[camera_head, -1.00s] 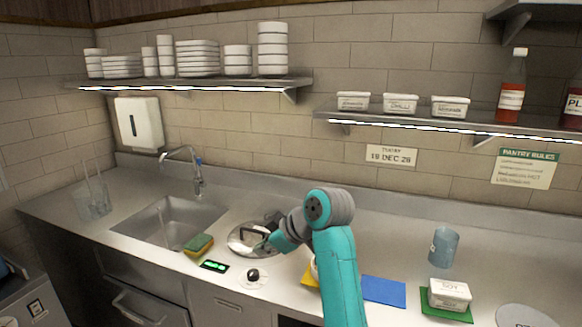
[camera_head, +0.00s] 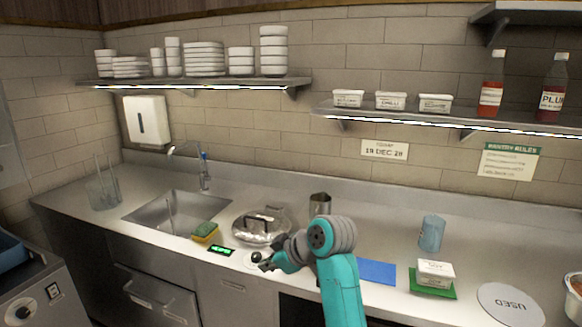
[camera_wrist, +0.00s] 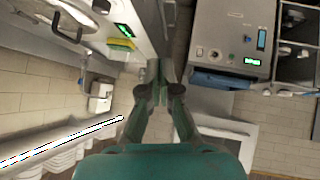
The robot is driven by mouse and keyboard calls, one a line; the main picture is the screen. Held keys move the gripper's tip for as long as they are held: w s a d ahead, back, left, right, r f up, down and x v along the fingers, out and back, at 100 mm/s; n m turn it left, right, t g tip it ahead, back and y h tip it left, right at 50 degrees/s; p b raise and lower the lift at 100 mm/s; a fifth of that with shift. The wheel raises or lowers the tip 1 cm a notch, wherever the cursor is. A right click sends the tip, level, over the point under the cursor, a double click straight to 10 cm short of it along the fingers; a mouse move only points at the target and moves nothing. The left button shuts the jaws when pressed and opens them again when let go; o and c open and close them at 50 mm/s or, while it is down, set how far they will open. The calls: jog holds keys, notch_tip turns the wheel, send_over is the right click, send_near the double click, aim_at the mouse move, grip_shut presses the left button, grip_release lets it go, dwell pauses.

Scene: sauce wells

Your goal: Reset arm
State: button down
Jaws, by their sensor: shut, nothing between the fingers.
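My teal arm reaches over the counter, and my gripper (camera_head: 266,266) is shut with nothing in it. It points left over the counter's front, in front of a round metal lid with a handle (camera_head: 262,237).
The sink (camera_head: 180,212), a sponge (camera_head: 205,233) and a green-lit display (camera_head: 222,250) are to the left. A metal cup (camera_head: 319,206) stands behind my arm. A blue mat (camera_head: 377,272), a blue cup (camera_head: 431,233) and a white tub (camera_head: 435,272) are to the right.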

jog(key=s+d+f+m+t+h, duration=0.1)
jog(key=s+d+f+m, duration=0.2)
jog(key=f, duration=0.5)
jog(key=s+d+f+m+t, duration=0.2)
jog(key=s+d+f, duration=0.3)
jog(key=f, duration=0.4)
jog(key=s+d+f+m+t+h, duration=0.1)
jog(key=s+d+f+m, duration=0.1)
jog(key=s+f, duration=0.45)
jog(key=s+d+f+m+t+h, duration=0.1)
jog(key=s+d+f+m+h, duration=0.1)
jog(key=s+d+f, duration=0.45)
jog(key=s+d+m+t+h, duration=0.1)
jog(key=s+d+m, duration=0.15)
jog(key=s, duration=0.75)
jog(key=s+d+m+t+h, duration=0.1)
jog(key=s+d, duration=0.2)
jog(key=s, duration=0.7)
jog(key=s+d+r+m+t+h, duration=0.1)
jog(key=s+d+r+t, duration=0.1)
jog(key=s+r, duration=1)
jog(key=shift+s+r+h, duration=0.3)
jog(key=shift+s, duration=1.55)
jog(key=shift+m, duration=0.25)
